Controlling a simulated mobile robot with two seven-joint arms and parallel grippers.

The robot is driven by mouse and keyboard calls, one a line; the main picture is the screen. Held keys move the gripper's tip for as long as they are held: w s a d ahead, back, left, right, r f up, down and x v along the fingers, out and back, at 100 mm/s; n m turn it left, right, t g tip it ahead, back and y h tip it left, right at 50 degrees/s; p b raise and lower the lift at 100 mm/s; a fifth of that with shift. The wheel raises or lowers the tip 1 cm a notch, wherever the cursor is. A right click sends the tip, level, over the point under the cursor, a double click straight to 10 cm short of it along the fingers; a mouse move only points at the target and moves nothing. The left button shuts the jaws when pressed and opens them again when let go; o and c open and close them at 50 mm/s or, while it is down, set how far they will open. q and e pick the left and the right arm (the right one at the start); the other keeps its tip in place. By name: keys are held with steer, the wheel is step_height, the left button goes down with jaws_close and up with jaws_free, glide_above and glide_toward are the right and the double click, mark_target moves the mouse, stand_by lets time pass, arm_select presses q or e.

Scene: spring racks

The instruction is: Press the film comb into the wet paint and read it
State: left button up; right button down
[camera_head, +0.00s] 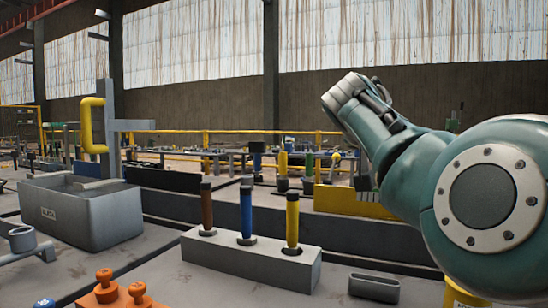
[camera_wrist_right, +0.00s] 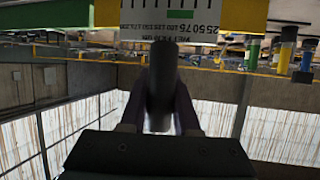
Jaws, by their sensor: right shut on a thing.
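In the right wrist view, my right gripper (camera_wrist_right: 157,112) is shut on the dark round handle of the film comb (camera_wrist_right: 160,80). The comb's pale plate shows upside-down numbers, black scale lines and a green mark. It lies in front of a yellow panel (camera_wrist_right: 232,15), at its edge; whether the teeth touch paint I cannot tell. In the head view a yellow panel (camera_head: 345,203) stands beyond the grey block, beside my right arm. The arm largely hides my right gripper there. My left gripper is not in view.
A grey block (camera_head: 240,262) holds upright brown, blue (camera_head: 246,210) and yellow (camera_head: 292,222) handles. A grey tub (camera_head: 85,215) stands at left, and orange knobs (camera_head: 110,290) are at front. A small grey tray (camera_head: 374,288) lies near my arm.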

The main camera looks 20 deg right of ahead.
steer(key=a+n+t+p, duration=0.1)
steer(key=p, duration=0.1)
steer(key=a+n+y+p, duration=0.1)
steer(key=a+p, duration=0.1)
steer(key=p, duration=0.1)
steer(key=shift+w+a+t+p, duration=0.15)
steer(key=shift+a+t+p, duration=0.15)
steer(key=shift+t, duration=0.1)
steer(key=s+a+f+n+t+y+p, duration=0.2)
steer(key=s+a+f+n+y+p, duration=0.25)
steer(key=a, duration=0.45)
steer(key=s+a+f+n+t+y+p, duration=0.1)
steer(key=s+a+n+t+y+p, duration=0.2)
steer(key=s+a+p, duration=0.5)
steer(key=shift+m+h, duration=0.25)
steer(key=w+f+b, duration=0.1)
steer(key=f+b, duration=0.1)
steer(key=w+a+f+b, duration=0.1)
steer(key=f+b, duration=0.1)
steer(key=w+f+b, duration=0.1)
steer(key=f+b, duration=0.1)
steer(key=shift+a+f, duration=0.2)
steer(key=shift+a, duration=0.2)
steer(key=shift+f+b, duration=0.25)
steer(key=shift+b, duration=0.25)
steer(key=shift+f, duration=0.25)
